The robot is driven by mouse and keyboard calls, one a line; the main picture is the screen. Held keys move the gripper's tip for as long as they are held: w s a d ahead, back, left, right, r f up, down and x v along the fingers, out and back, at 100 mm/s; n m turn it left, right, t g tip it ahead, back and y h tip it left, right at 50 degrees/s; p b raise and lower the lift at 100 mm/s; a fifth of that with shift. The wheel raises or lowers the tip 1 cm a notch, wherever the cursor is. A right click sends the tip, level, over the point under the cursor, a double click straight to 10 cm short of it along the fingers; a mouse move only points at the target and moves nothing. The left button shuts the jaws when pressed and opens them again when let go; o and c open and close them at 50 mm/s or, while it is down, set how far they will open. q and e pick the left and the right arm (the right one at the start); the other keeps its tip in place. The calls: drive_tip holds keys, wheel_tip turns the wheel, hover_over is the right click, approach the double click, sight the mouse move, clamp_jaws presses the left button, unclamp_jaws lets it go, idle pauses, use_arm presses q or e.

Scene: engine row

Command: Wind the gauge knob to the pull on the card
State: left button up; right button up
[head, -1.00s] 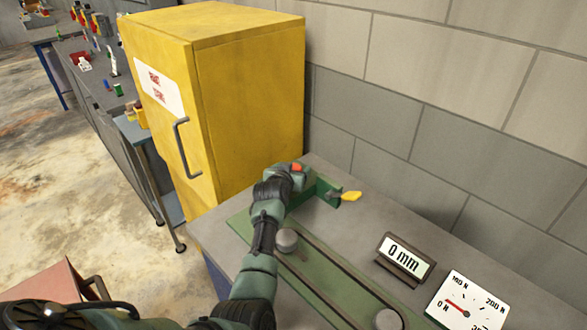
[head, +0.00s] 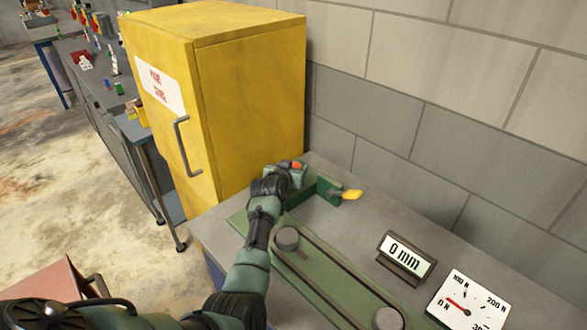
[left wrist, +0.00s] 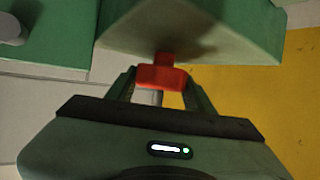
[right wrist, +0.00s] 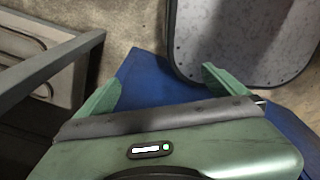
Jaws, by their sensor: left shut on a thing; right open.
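The red knob (left wrist: 162,77) sits between the fingers of my left gripper (left wrist: 160,92) in the left wrist view, and the gripper is shut on it. In the head view the left gripper (head: 285,176) is at the green block end of the gauge rig (head: 328,263), with a bit of the knob (head: 297,165) showing. The dial card (head: 470,301) has its red needle near 0 N; its lower right is cut off. A display (head: 406,254) reads 0 mm. My right gripper (right wrist: 160,92) is open and empty in the right wrist view.
A yellow lever (head: 352,194) sticks out from the green block. A tall yellow cabinet (head: 250,100) stands just behind the bench on the left, and a block wall (head: 440,100) runs along the back. Open floor (head: 70,180) lies at left.

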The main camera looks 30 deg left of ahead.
use_arm(q)
drive_tip(key=shift+f+m+g+h+b, duration=0.2)
drive_tip(key=shift+m+h+b, duration=1.4)
drive_tip(key=shift+b, duration=1.55)
drive_tip(key=shift+f+m+g+h+b, duration=0.15)
drive_tip(key=shift+m+h+b, duration=1.4)
drive_tip(key=shift+b, duration=1.55)
drive_tip(key=shift+r+h+b, duration=0.2)
drive_tip(key=shift+h+b, duration=0.35)
drive_tip(key=shift+b, duration=0.05)
drive_tip(key=shift+r, duration=0.1)
drive_tip(key=o, duration=1.4)
drive_tip(key=shift+c, duration=0.2)
